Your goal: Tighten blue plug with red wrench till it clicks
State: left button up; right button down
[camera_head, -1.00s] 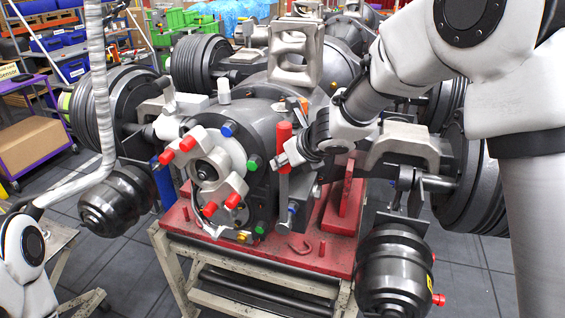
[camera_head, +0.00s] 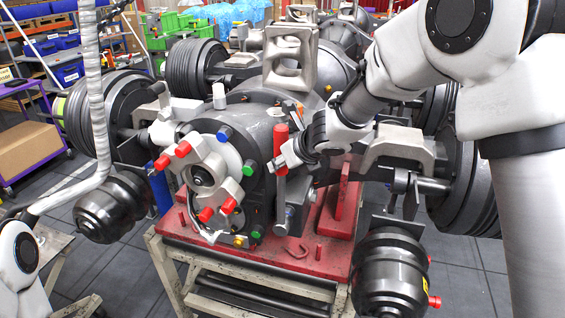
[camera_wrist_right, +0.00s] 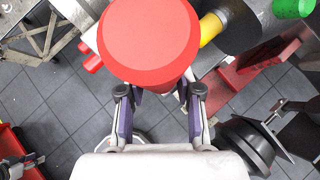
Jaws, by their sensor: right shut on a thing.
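The red wrench (camera_head: 281,138) has a thick red handle and a grey shaft pointing down. It stands roughly upright in front of the dark axle housing. My right gripper (camera_head: 280,164) is shut on the wrench below the red handle. In the right wrist view the round red handle top (camera_wrist_right: 148,38) fills the upper middle, beyond my gripper fingers (camera_wrist_right: 160,100). A blue plug (camera_head: 224,134) sits on the upper rim of the housing, left of the wrench. My left gripper is out of view.
Red plugs (camera_head: 183,149) ring the pale hub, and a green plug (camera_head: 249,168) sits close left of the wrench. The axle rests on a red stand (camera_head: 335,250) with an upright plate. A black canister (camera_head: 388,272) hangs at right. Floor is free at lower left.

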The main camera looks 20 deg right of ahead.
jog(key=shift+w+d+r, duration=0.15)
jog(key=shift+w, duration=0.05)
jog(key=shift+w+d+p, duration=0.25)
jog(key=shift+w+p, duration=0.05)
jog(key=shift+w+d, duration=0.15)
jog(key=shift+w, duration=0.15)
jog(key=shift+w+d+p, duration=0.35)
jog(key=shift+w+p, duration=0.05)
jog(key=shift+p, duration=0.1)
